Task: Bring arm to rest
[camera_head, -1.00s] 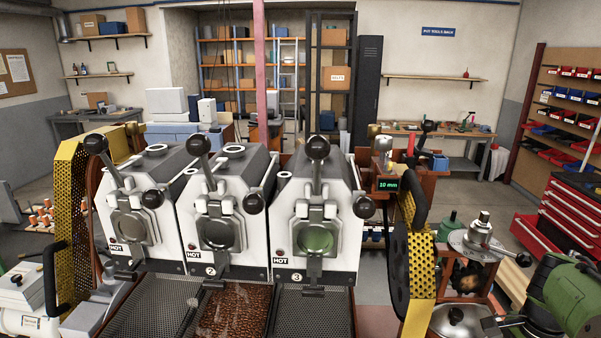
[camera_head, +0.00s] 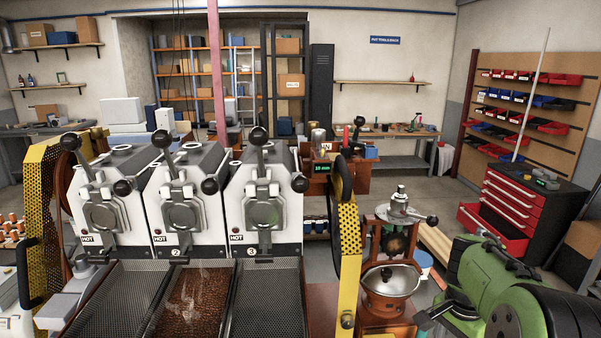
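A green body with black end parts (camera_head: 500,282) fills the lower right corner. It looks like my own arm, folded low at the right. A grey metal pronged end (camera_head: 436,312) sticks out at its left, seemingly my gripper. Its fingers are too small and oblique to tell open from shut. I see nothing clearly held there. The end shows just right of and below the steel bowl (camera_head: 391,281) in the picture; I cannot tell if they touch.
The three-barrel roaster (camera_head: 187,200), marked hot, stands at left with mesh trays in front, the middle one holding beans. A yellow guard (camera_head: 348,262) ends it at right. A wooden grinder (camera_head: 384,318) stands beside that. A red tool chest (camera_head: 518,205) is at right.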

